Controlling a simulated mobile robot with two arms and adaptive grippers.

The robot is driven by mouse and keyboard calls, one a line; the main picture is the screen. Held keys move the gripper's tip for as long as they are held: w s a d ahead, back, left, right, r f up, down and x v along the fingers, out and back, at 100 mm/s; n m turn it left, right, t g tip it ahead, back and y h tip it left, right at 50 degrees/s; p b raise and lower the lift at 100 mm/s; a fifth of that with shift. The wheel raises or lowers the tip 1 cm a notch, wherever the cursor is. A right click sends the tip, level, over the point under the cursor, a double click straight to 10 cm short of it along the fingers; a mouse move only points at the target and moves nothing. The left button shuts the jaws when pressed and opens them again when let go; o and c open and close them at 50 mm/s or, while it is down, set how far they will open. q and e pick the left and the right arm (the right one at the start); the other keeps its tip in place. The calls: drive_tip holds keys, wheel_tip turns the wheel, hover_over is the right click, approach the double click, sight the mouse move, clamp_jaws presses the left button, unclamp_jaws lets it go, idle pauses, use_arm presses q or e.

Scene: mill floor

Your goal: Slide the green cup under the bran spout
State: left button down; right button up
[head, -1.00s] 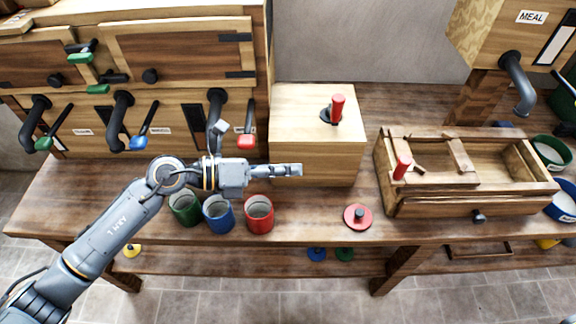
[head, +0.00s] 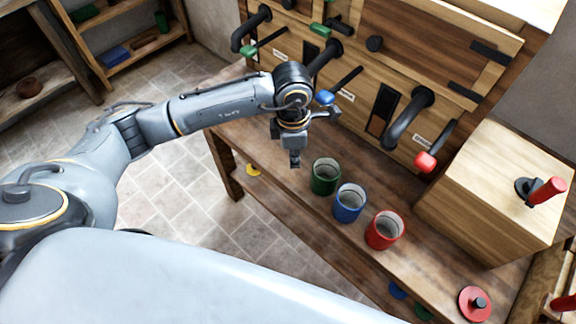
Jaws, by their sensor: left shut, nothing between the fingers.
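The green cup (head: 326,176) stands upright and open on the wooden bench, at the left end of a row with a blue cup (head: 349,203) and a red cup (head: 384,230). My left gripper (head: 295,162) points down just left of the green cup, shut and empty, with a small gap seen between them. Three dark spouts come out of the wooden cabinet behind: a left one (head: 248,30), a middle one (head: 326,57) and a right one (head: 408,116). Their labels are too small to read, so I cannot tell which is bran. My right gripper is out of view.
Green (head: 262,44), blue (head: 336,90) and red (head: 431,155) handled levers stick out beside the spouts. A pale wooden box (head: 490,195) stands right of the cups. A red lid (head: 474,304) lies near the front edge. The bench's left end (head: 232,130) looks clear.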

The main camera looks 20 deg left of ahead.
use_arm(q)
drive_tip(key=a, duration=0.1)
drive_tip(key=p, duration=0.2)
hover_over(305, 185)
drive_tip(key=s+a, duration=0.2)
drive_tip(key=a, duration=0.2)
drive_tip(key=shift+y, duration=0.3)
wheel_tip(305, 185, down, 9)
drive_tip(key=shift+w+d+r, duration=0.1)
drive_tip(key=shift+w+r, duration=0.05)
drive_tip(key=shift+r, duration=0.05)
drive_tip(key=d+p, duration=0.1)
drive_tip(key=w+d+f, duration=0.1)
drive_tip(key=shift+w+d+p, duration=0.15)
drive_tip(key=shift+d+p, duration=0.15)
drive_tip(key=shift+p, duration=0.05)
drive_tip(key=shift+w+d, duration=0.25)
drive_tip(key=shift+d, duration=0.3)
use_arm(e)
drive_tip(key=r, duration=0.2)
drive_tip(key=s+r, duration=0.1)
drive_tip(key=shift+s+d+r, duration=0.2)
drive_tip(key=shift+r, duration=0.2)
use_arm(q)
drive_tip(key=shift+f, duration=0.1)
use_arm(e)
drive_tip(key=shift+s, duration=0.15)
